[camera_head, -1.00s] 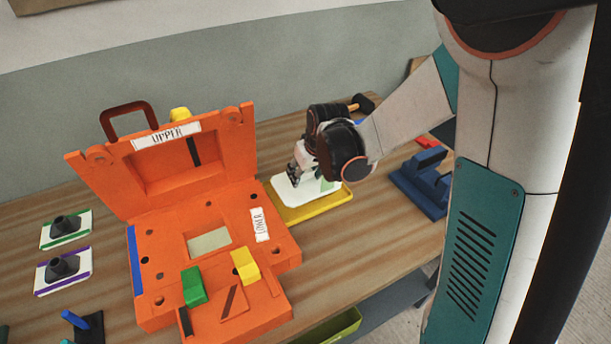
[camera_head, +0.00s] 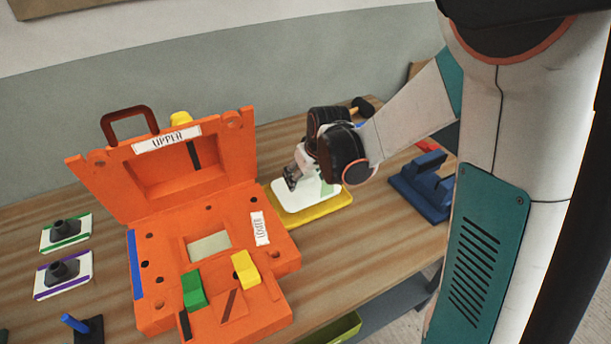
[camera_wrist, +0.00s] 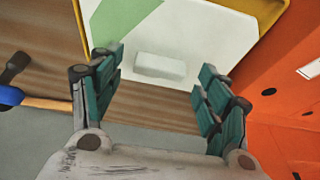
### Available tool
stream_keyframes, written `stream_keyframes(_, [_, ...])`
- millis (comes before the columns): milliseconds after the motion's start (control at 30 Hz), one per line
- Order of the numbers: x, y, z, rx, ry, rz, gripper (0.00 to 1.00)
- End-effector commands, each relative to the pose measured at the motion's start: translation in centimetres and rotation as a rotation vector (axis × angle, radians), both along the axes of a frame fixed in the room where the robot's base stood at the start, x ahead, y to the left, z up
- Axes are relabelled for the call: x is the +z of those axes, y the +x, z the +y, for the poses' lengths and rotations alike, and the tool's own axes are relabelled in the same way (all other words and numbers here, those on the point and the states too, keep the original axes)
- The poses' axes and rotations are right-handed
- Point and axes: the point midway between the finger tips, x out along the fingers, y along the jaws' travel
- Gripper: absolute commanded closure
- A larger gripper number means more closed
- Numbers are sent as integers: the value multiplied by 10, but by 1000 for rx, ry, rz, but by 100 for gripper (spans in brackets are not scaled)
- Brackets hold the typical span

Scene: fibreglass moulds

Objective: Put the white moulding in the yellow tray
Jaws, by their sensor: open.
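The white moulding (camera_head: 296,199) is a flat plate with a green patch. It lies in the yellow tray (camera_head: 318,217), right of the orange mould. In the wrist view, the moulding (camera_wrist: 213,30) has a small raised white block (camera_wrist: 160,67), and the tray's yellow rim (camera_wrist: 262,10) shows at top right. My gripper (camera_head: 290,180) is over the far left part of the moulding. In the wrist view its fingers (camera_wrist: 158,76) are apart, one on each side of the raised block, with gaps and nothing held. Whether the fingertips touch the plate cannot be told.
The open orange mould (camera_head: 215,215) stands close left of the tray, its upper half raised. A blue stand (camera_head: 425,190) is to the right, and a mallet (camera_head: 362,107) lies behind my gripper. Two small plates with black knobs (camera_head: 66,228) are at far left. Bare tabletop lies in front of the tray.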

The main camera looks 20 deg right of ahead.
Motion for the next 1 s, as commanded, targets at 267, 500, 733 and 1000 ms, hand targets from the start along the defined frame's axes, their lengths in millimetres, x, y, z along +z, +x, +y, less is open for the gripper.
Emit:
stream_keyframes(267, [55, -23, -4, -1, 0, 0, 30])
stream_keyframes(500, [91, -38, -8, -1, 0, 0, 30])
stream_keyframes(733, [106, -46, -9, -2, 0, -2, 30])
stream_keyframes(1000, [140, -83, -8, -39, 0, -40, 30])
